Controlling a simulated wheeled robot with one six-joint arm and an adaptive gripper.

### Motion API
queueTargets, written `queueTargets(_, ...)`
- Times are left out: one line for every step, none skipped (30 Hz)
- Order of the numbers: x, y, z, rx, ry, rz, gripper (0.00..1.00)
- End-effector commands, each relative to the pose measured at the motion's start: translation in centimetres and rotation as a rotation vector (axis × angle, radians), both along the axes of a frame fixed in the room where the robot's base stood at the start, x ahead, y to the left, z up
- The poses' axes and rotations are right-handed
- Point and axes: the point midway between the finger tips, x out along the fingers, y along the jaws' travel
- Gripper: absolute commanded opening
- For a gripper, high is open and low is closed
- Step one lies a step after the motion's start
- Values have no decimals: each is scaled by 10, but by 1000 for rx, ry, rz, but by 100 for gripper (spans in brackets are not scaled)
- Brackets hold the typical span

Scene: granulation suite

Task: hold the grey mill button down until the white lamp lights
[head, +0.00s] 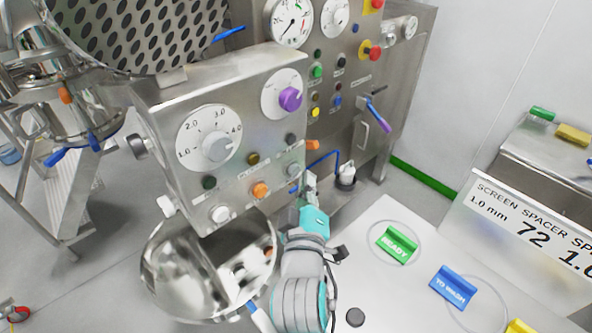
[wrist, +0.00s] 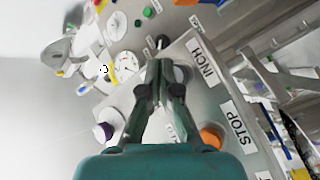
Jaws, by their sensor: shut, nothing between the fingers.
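The grey knob-like button (head: 293,170) is at the right end of the lower row on the steel mill panel (head: 235,120). My gripper (head: 309,182) is beside its right edge in the head view; I cannot tell whether they touch. In the wrist view the shut, empty fingers (wrist: 160,66) reach over the panel, with a grey round shape (wrist: 182,75) partly hidden behind the right finger. A lamp row sits above the buttons: dark green (head: 209,182), amber (head: 253,158) and a dull grey one (head: 291,139). None looks lit.
An orange button (head: 261,190) and a white button (head: 220,213) share the row. A grey dial knob (head: 217,148) and a purple knob (head: 290,98) sit above. A steel bowl (head: 165,262) hangs below. A white table (head: 400,285) with coloured signs lies right.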

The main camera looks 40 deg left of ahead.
Motion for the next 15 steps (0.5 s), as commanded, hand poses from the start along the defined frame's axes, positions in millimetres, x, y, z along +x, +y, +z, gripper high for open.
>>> queueTargets(0,0,0,0,0,0,0)
queueTargets(0,0,0,0,0,0,0)
queueTargets(0,0,0,0,0,0,0)
queueTargets(0,1,0,0,0,0,0)
queueTargets(0,1,0,0,0,0,0)
queueTargets(0,2,0,0,0,0,0)
queueTargets(0,3,0,0,0,0,0)
queueTargets(0,4,0,-1,-1,0,0)
queueTargets(0,5,0,-1,-1,0,0)
queueTargets(0,6,0,0,0,0,0)
queueTargets(0,7,0,-1,1,1,0)
queueTargets(0,8,0,0,0,0,0)
queueTargets(0,8,0,0,0,0,0)
queueTargets(0,9,0,0,0,0,0)
queueTargets(0,9,0,0,0,0,0)
